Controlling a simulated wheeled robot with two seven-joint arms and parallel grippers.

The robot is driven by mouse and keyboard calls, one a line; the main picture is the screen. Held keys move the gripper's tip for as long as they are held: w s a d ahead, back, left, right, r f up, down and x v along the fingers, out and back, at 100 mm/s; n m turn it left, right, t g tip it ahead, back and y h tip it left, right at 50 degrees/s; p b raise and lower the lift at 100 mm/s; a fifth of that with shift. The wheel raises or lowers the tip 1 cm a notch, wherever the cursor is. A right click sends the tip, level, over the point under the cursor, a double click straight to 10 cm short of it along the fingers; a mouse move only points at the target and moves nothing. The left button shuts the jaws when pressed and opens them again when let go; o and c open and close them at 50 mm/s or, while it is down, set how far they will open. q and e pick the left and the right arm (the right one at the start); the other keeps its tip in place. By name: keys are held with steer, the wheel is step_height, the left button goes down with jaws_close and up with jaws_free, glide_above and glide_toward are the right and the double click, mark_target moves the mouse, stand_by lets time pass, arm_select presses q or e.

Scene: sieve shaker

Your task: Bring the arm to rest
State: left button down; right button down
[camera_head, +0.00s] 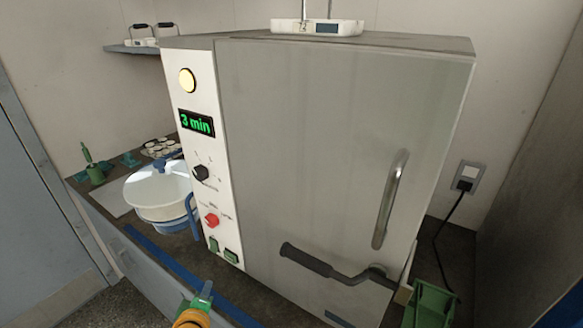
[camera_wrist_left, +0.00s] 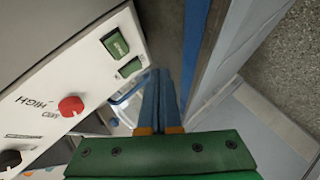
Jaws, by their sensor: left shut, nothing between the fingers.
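My left gripper (camera_head: 206,289) is at the bottom of the head view, in front of the counter's front edge and below the machine's control panel. In the left wrist view its two blue fingers (camera_wrist_left: 159,100) lie together, shut, with nothing between them. The large grey machine (camera_head: 320,150) fills the middle of the head view. Its white panel shows a lit yellow lamp (camera_head: 187,81), a "3 min" display (camera_head: 196,122), a black knob (camera_head: 201,173), a red knob (camera_head: 211,220) and two green switches (camera_head: 231,256). My right gripper is not in view.
A white bowl-like vessel with a blue base (camera_head: 160,212) stands left of the machine. A black-handled lever (camera_head: 306,260) and a metal door handle (camera_head: 390,200) stick out from the machine front. A green open box (camera_head: 432,304) is at lower right. Floor at lower left is clear.

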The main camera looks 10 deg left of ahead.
arm_select(q)
steer(key=s+d+m+g+h, duration=0.1)
steer(key=s+d+m+g, duration=0.25)
steer(key=s+m, duration=0.3)
steer(key=s+d+f+m+g+h, duration=0.1)
steer(key=s+d+m+g+h, duration=0.1)
steer(key=s+d+m, duration=0.45)
steer(key=s+d+m+g+h, duration=0.1)
steer(key=s+d+m+g, duration=0.15)
steer(key=s+m, duration=0.4)
steer(key=s+f+g, duration=0.1)
steer(key=s+f, duration=0.1)
steer(key=f, duration=0.7)
steer(key=s+f+g, duration=0.1)
steer(key=s+f, duration=0.2)
steer(key=f, duration=0.6)
steer(key=s+a+f, duration=0.3)
steer(key=s+f, duration=0.6)
steer(key=s, duration=0.2)
steer(key=shift+s+f+n+g, duration=0.15)
steer(key=shift+f+n+g, duration=0.1)
steer(key=shift+n+g, duration=0.15)
